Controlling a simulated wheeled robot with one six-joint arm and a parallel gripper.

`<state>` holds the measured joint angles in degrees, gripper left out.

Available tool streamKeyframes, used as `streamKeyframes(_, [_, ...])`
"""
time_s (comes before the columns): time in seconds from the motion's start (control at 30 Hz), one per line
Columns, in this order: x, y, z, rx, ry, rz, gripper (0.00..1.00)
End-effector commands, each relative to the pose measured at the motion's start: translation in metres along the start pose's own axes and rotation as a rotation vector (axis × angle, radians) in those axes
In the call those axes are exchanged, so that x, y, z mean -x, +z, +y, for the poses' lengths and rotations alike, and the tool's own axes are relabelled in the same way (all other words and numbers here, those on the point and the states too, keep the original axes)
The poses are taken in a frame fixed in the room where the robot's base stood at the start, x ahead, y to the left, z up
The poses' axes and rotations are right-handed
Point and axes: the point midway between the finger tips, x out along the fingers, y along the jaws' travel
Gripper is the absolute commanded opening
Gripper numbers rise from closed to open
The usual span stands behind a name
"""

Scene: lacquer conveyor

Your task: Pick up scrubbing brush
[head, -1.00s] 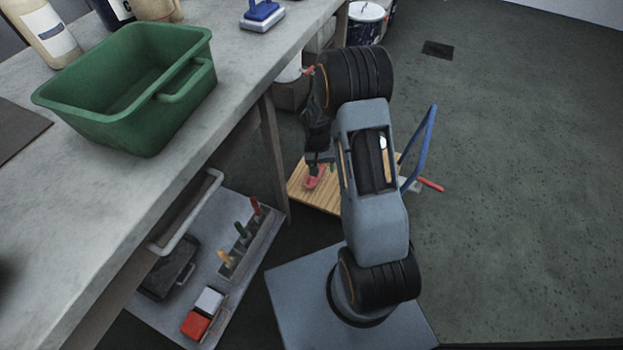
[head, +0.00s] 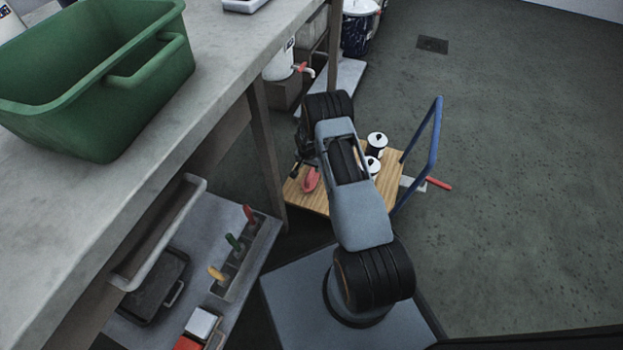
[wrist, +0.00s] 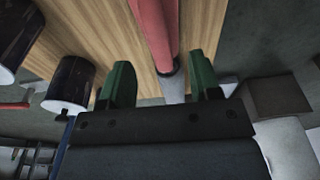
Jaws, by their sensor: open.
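A long pink-red thing with a grey end (wrist: 158,30), which may be the scrubbing brush, lies over the wooden top of a low cart. It shows in the head view as a small pink-red shape (head: 310,179) near the cart's left side. My gripper (wrist: 160,82) is open, with its two green fingertips apart. In the wrist view the grey end appears between the fingertips; I cannot tell whether they touch it. In the head view my gripper (head: 302,160) is dark and small above the cart, partly hidden by my arm. Bristles are not visible.
The wooden cart top (head: 318,204) also carries dark cans with white lids (head: 376,143), and a blue handle (head: 437,140) rises at its right. The bench with the green tub (head: 100,120) is at left. Open floor (head: 510,190) lies right.

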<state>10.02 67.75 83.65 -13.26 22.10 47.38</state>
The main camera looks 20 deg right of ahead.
Motion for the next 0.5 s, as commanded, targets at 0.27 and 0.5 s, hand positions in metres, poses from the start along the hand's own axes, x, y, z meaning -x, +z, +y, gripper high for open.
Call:
streamKeyframes(0.27, [-0.019,0.0,0.0,0.002,0.0,0.0,0.57])
streamKeyframes(0.5, [-0.039,-0.001,0.002,0.002,0.0,-0.001,0.57])
